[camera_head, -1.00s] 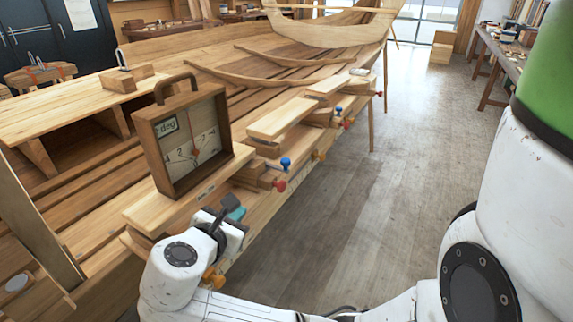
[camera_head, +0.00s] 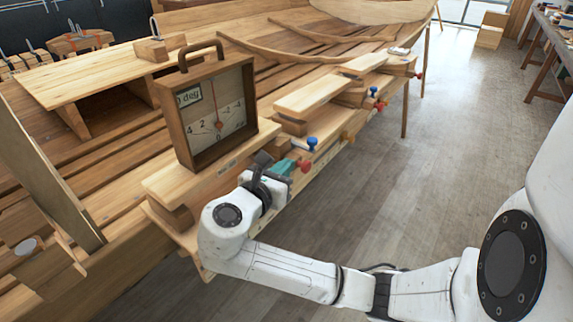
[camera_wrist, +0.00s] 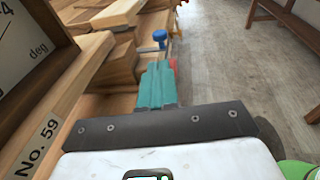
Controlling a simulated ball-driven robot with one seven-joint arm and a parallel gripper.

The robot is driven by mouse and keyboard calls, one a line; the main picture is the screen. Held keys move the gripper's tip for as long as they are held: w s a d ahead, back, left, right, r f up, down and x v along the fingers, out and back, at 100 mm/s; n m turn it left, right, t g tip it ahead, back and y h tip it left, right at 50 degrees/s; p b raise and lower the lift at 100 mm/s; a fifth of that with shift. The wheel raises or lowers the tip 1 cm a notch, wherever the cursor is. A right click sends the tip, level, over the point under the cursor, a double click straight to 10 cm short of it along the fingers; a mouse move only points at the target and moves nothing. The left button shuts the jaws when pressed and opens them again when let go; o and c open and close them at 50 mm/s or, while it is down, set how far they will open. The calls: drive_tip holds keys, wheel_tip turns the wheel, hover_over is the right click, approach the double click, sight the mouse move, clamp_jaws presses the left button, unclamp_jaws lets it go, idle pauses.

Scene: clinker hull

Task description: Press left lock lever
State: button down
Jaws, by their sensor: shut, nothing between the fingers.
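The levers are not labelled, so I cannot tell which is the left lock lever. Small coloured knobs stick out along the hull's edge. The nearest visible ones are a red knob (camera_head: 304,166) and a blue knob (camera_head: 312,142). My gripper (camera_head: 290,166) has its teal fingers shut and empty, right beside the red knob; I cannot tell whether they touch. In the wrist view, the shut fingers (camera_wrist: 157,84) point toward the blue knob (camera_wrist: 160,35), with a strip of the red knob (camera_wrist: 172,64) showing at their right. The fingers hide the rest of it.
A wooden-framed dial box (camera_head: 207,112) marked "deg" stands on a plank left of my gripper. A yellow knob (camera_head: 348,137) and further blue and red knobs lie farther along the edge. The floor (camera_head: 440,150) to the right is clear.

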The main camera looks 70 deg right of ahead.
sight(310, 143)
drive_tip(key=d, duration=0.3)
drive_tip(key=d+f+p, duration=0.1)
drive_tip(key=d, duration=0.2)
drive_tip(key=d+p, duration=0.1)
drive_tip(key=d, duration=0.3)
drive_tip(key=shift+s+d+f, duration=0.1)
drive_tip(key=shift+s+f, duration=0.1)
drive_tip(key=shift+s, duration=0.2)
drive_tip(key=shift+d+f, duration=0.2)
drive_tip(key=shift+d, duration=0.35)
